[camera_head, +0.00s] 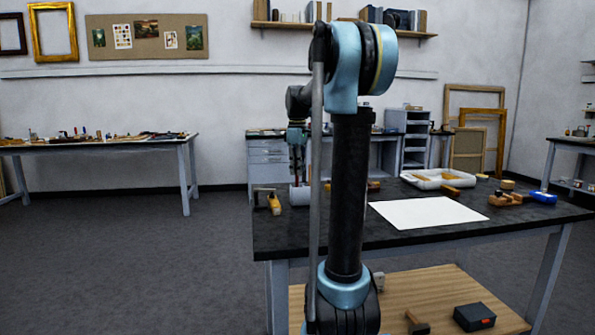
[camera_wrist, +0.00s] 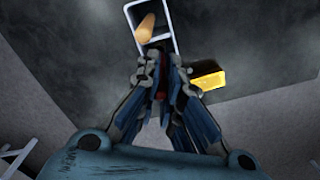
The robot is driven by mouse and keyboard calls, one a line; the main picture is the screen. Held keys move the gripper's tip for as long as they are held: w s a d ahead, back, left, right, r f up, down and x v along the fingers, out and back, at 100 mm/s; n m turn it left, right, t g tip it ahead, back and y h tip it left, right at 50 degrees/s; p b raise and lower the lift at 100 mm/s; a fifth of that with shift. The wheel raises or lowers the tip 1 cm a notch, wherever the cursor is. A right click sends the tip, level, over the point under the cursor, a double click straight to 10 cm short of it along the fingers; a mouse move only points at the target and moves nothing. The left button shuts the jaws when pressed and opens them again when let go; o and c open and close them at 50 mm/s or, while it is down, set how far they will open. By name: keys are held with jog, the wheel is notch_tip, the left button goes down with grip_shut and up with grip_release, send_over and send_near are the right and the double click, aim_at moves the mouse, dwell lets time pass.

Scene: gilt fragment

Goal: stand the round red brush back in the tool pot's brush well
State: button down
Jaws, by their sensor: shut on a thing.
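My gripper (camera_head: 297,150) is at the far left of the dark worktable, partly behind my own arm in the head view. In the wrist view my gripper (camera_wrist: 162,72) is shut on the round red brush (camera_wrist: 160,95), of which only a little red shows between the fingers. In the head view the brush (camera_head: 297,170) is a thin dark upright shape below the gripper. The pale tool pot (camera_head: 300,195) stands on the table directly below. In the wrist view the pot (camera_wrist: 129,12) has a white rim with compartments, and a tan wooden handle leans in one. Whether the brush tip is inside a well is hidden.
A yellow-and-dark block (camera_wrist: 208,77) lies beside the pot; it is also left of it in the head view (camera_head: 274,204). A white sheet (camera_head: 428,213) lies mid-table. A white tray (camera_head: 420,180), wooden tools and a blue item (camera_head: 544,197) are at the right.

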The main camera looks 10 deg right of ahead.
jog(key=c, duration=1.8)
grip_release()
jog(key=shift+o, duration=0.2)
notch_tip(320, 180, up, 12)
jog(key=shift+r, duration=0.1)
